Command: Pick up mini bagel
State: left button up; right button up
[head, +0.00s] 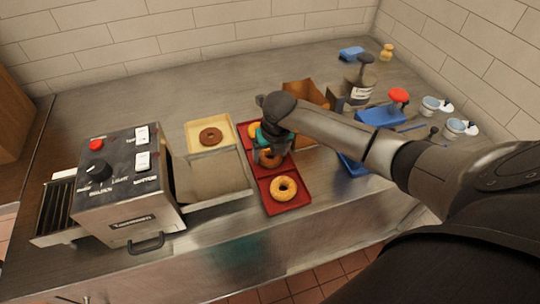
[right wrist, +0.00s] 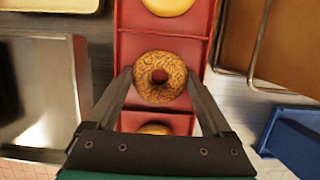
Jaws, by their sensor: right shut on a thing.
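A red tray (head: 298,206) with compartments holds several mini bagels. In the right wrist view a speckled brown mini bagel (right wrist: 160,78) sits in the middle compartment, between the two fingers of my right gripper (right wrist: 158,82). In the head view my right gripper (head: 268,157) reaches down over the tray's middle, shut on this bagel and partly hiding it. A golden bagel (head: 283,188) lies in the front compartment, and a plain one (right wrist: 168,3) in the far compartment. My left gripper is not in view.
A toaster (head: 125,185) stands left, with a metal chute beside the tray. A pale yellow tray (head: 190,140) holds a chocolate ring (head: 210,136). The back left counter is clear.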

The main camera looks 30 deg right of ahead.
notch_tip(320, 180, up, 20)
jog(key=shift+p, duration=0.35)
dwell(0.4)
